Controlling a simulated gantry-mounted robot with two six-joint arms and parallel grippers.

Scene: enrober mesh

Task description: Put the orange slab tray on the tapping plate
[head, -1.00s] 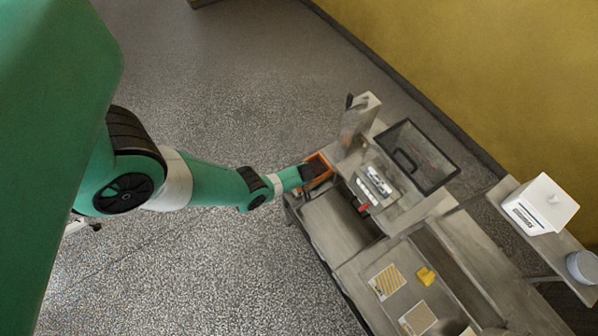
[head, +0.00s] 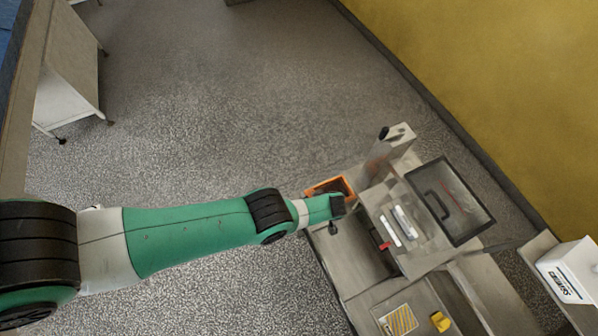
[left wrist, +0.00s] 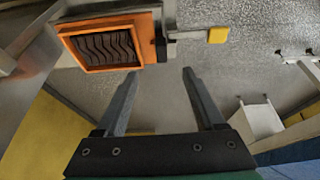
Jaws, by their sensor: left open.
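The orange slab tray (head: 318,190) sits at the far left end of the metal machine, partly covered by my left arm's end. In the left wrist view the tray (left wrist: 135,22) is an orange square frame around dark, wavy-lined contents, just beyond my left fingertips and to their left. A black block is on its right side. My left gripper (left wrist: 158,76) is open with nothing between its fingers, apart from the tray. I cannot tell which surface is the tapping plate; a bare metal surface (head: 352,258) lies beside the tray. My right gripper is out of view.
A clear-lidded box (head: 452,200) with a black handle and an upright metal post (head: 398,140) stand near the tray. A yellow block (head: 440,321) and a striped card (head: 399,320) lie nearer. A white box (head: 570,270) is at right. Open floor lies left.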

